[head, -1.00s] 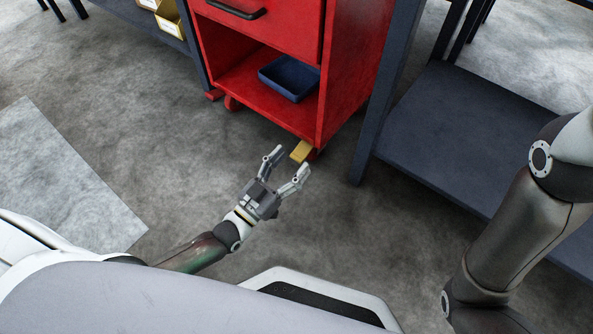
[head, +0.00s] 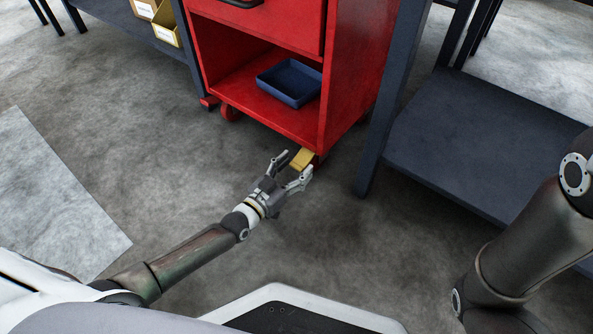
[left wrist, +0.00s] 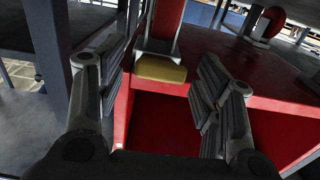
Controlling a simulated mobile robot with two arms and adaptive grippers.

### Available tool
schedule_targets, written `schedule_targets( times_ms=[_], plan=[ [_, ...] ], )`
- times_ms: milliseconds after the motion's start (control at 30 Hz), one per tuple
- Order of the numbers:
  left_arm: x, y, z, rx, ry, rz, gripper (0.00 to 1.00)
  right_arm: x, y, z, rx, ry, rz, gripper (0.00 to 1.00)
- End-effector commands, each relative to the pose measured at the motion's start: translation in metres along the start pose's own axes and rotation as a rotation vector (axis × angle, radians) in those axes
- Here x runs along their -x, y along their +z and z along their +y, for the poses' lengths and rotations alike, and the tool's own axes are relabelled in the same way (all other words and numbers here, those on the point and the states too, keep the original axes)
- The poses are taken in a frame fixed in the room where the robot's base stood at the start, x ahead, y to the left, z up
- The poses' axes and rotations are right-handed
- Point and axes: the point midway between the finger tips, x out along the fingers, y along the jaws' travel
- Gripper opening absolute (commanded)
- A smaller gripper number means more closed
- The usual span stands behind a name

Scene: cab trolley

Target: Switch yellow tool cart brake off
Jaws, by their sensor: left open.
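The tool cart (head: 358,75) in the head view is red, with an open lower shelf. A yellow brake pedal (head: 302,159) sticks out at its front right lower corner, by a caster. In the left wrist view the pedal (left wrist: 160,69) lies between my open fingers, a little beyond them. My left gripper (head: 296,167) is open and empty, low over the floor just in front of the pedal. I cannot tell whether the fingers touch it. My right gripper is out of the head view; only its arm shows at the right.
A blue tray (head: 290,82) sits on the cart's lower shelf. A dark workbench with a low shelf (head: 480,145) stands right of the cart, its leg close to the pedal. Yellow bins (head: 164,32) sit on a shelf at upper left. The floor left of the cart is clear.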

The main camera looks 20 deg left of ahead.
Motion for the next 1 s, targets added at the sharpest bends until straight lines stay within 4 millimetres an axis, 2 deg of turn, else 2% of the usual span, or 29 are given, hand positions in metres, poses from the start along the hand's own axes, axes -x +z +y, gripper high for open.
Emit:
schedule_targets(
  times_ms=[167,467,900,1000],
  plan=[
    [-0.0099,0.0003,0.0002,-0.001,0.000,0.001,0.61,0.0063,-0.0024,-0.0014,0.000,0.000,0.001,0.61],
    [-0.0109,-0.0007,0.0001,0.000,0.000,0.000,0.59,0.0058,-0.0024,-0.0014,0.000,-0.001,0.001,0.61],
    [-0.0106,-0.0006,0.0001,0.000,0.000,0.000,0.03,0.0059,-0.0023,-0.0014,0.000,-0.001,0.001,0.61],
    [-0.0105,-0.0006,0.0001,0.000,0.000,0.000,0.00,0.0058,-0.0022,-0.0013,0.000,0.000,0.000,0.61]
  ],
)
